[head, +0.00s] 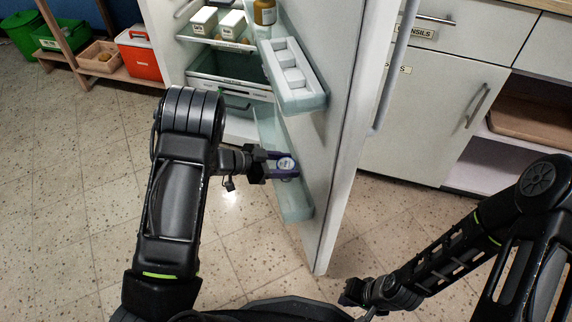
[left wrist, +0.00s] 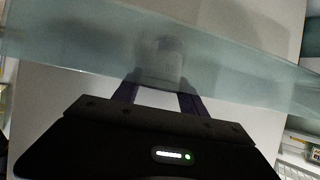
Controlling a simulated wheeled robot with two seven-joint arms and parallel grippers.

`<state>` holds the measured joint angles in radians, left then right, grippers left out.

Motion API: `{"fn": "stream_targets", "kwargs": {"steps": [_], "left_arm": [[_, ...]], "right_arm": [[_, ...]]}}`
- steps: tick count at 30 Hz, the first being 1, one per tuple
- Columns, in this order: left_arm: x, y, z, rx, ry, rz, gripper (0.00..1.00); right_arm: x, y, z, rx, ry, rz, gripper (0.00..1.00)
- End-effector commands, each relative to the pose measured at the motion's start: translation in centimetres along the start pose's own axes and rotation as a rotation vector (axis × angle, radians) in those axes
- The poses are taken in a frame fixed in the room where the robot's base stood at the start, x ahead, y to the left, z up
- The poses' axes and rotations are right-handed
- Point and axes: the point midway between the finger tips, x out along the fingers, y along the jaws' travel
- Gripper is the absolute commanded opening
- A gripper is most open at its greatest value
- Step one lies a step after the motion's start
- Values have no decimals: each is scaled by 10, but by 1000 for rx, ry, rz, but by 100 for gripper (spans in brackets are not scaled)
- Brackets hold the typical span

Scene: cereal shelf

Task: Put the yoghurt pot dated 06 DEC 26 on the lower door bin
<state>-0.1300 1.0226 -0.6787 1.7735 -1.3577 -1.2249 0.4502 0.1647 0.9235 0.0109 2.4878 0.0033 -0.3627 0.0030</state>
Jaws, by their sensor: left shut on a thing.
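My left gripper (head: 270,165) is shut on a small yoghurt pot (head: 286,164) with a round white lid. It holds the pot at the lower door bin (head: 292,207), a pale green translucent tray on the open fridge door. In the left wrist view the pot (left wrist: 162,62) is between the fingers (left wrist: 157,88), seen dimly behind or within the bin's translucent wall (left wrist: 60,45). I cannot tell if its base touches the bin floor. The date on the lid is too small to read. My right gripper (head: 362,295) is low at the front; its fingers are unclear.
The upper door bin (head: 310,98) holds several white pots. The open fridge door (head: 340,120) stands right of the left gripper. White cabinets (head: 440,110) are further right.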

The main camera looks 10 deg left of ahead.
Motion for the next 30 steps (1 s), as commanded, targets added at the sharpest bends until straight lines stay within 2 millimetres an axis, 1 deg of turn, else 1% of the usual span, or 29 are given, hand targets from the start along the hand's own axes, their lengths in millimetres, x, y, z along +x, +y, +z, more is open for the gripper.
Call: {"fn": "stream_targets", "kwargs": {"steps": [1,2,9,10,17,21,23,26,30], "left_arm": [[1,0,2,0,0,0,6],[1,0,3,-1,0,0,50],[1,0,2,0,-1,0,70],[1,0,2,0,-1,0,71],[1,0,2,0,-1,0,71],[-3,0,-3,0,-1,0,71],[-9,0,-3,-2,-1,-1,71],[-24,-1,-4,-1,-1,-3,71],[-52,-1,-5,-2,0,-3,71]], "right_arm": [[1,1,0,0,0,0,0],[1,1,0,0,1,0,0],[1,0,0,0,1,0,0],[1,0,0,0,0,0,0],[1,0,0,0,0,0,0],[-2,-1,0,-1,-1,0,0],[-4,-2,1,-1,-2,-1,0],[-8,-4,2,-3,-5,-2,0],[-16,-9,4,-6,-10,-5,0]]}}
